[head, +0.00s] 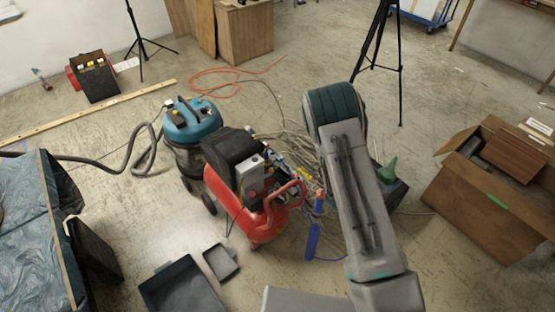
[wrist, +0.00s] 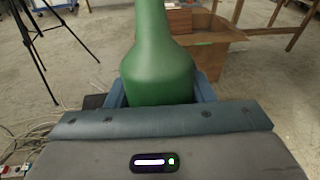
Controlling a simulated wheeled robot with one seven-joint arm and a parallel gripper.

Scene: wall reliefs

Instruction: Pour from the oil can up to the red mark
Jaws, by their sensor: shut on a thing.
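The green oil can (wrist: 158,72) stands large in the middle of the wrist view, with a wide body narrowing to a neck that runs off the top edge. My gripper (wrist: 160,92) is shut on it, with a blue-grey finger on each side of its lower body. In the head view a green tapered part of the can (head: 387,170) shows just right of my arm, roughly upright. My arm hides most of the gripper there. I cannot make out a red mark or the vessel that bears it.
A red compressor (head: 245,205) and a teal vacuum (head: 190,122) stand left of my arm amid cables. An open cardboard box (head: 490,195) is at the right. Dark trays (head: 183,288) lie at the lower front. A black tripod (head: 378,45) stands behind.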

